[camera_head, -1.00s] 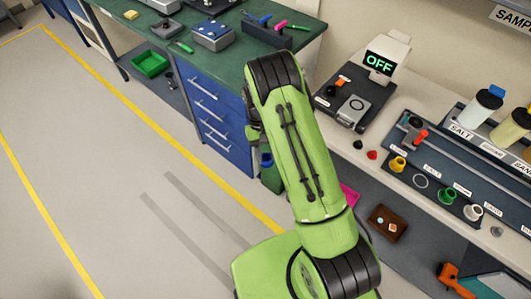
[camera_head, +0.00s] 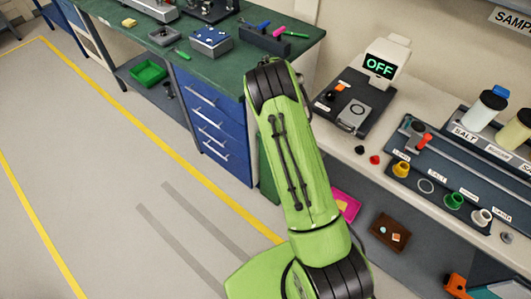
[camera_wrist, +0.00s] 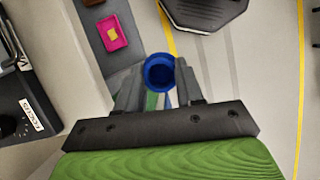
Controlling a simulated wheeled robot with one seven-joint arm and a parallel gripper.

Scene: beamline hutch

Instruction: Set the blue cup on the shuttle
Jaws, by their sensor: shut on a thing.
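The blue cup (camera_wrist: 160,72) is between the two fingers of my gripper (camera_wrist: 157,88) in the wrist view, with its open round rim facing the camera. The gripper is shut on it, and it is held above the floor. In the head view my green arm hides the gripper and the cup. A dark rail unit (camera_head: 462,160) on the right bench carries a small carriage with a red knob (camera_head: 424,141) at its left end. This may be the shuttle, but I cannot be sure.
Along the rail unit's front stand a yellow cup (camera_head: 401,169), a green cup (camera_head: 454,201) and a white cup (camera_head: 482,217), with an empty ring (camera_head: 426,186) between yellow and green. A device reading OFF (camera_head: 380,67) stands left of it. A pink tray (camera_head: 345,205) lies lower down.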

